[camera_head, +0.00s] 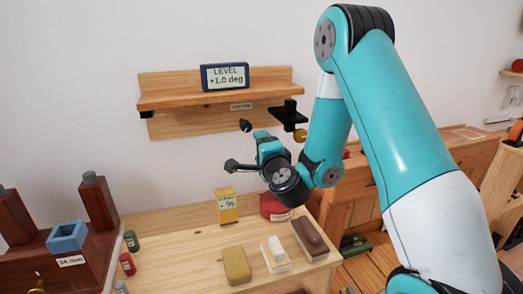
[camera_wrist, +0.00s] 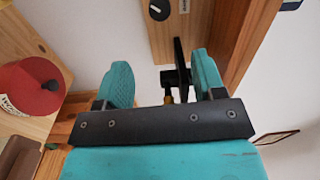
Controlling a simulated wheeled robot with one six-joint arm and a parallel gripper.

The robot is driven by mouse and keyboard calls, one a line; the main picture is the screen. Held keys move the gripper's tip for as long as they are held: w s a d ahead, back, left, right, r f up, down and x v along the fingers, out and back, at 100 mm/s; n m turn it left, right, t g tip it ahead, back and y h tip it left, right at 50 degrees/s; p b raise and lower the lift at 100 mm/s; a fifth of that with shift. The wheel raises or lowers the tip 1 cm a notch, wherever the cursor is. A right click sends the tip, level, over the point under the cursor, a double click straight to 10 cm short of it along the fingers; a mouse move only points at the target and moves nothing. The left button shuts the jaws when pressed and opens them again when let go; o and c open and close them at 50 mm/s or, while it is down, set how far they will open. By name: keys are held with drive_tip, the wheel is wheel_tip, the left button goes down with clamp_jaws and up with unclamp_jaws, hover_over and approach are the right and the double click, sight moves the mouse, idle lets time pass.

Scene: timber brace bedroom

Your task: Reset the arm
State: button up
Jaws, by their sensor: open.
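My gripper (camera_head: 267,148) is in front of the wall, below the wooden shelf (camera_head: 215,97) and above the workbench top. In the wrist view its two teal fingers (camera_wrist: 162,82) stand apart with no held object between them. A black bracket (camera_wrist: 178,65) with a brass knob shows behind the gap between the fingers. The same black bracket (camera_head: 288,115) is under the shelf's right end in the head view, with the brass knob (camera_head: 300,135) below it. My arm is bent, coming in from the right.
A level display (camera_head: 225,77) reading +1.0 deg stands on the shelf. The bench (camera_head: 175,262) holds a yellow box (camera_head: 227,207), a red round container (camera_head: 274,206), an olive block (camera_head: 236,265) and a brown block (camera_head: 310,237). A blue square piece (camera_head: 68,237) sits at left.

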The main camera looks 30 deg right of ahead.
drive_tip(key=shift+s, duration=0.15)
idle(0.3)
drive_tip(key=s+a+r+n+g+y, duration=0.2)
drive_tip(key=s+a+n+g+y, duration=0.2)
drive_tip(key=a+n+y, duration=0.45)
drive_tip(key=s+a+r+n+g+y, duration=0.2)
drive_tip(key=s+a+n+g+y, duration=0.25)
drive_tip(key=a+n, duration=0.7)
drive_tip(key=s+n+g+h, duration=0.4)
drive_tip(key=s+n+g, duration=0.3)
drive_tip(key=s, duration=1.4)
drive_tip(key=shift+s+a+f+g, duration=0.2)
drive_tip(key=shift+s+a+g, duration=0.15)
drive_tip(key=shift+g, duration=0.8)
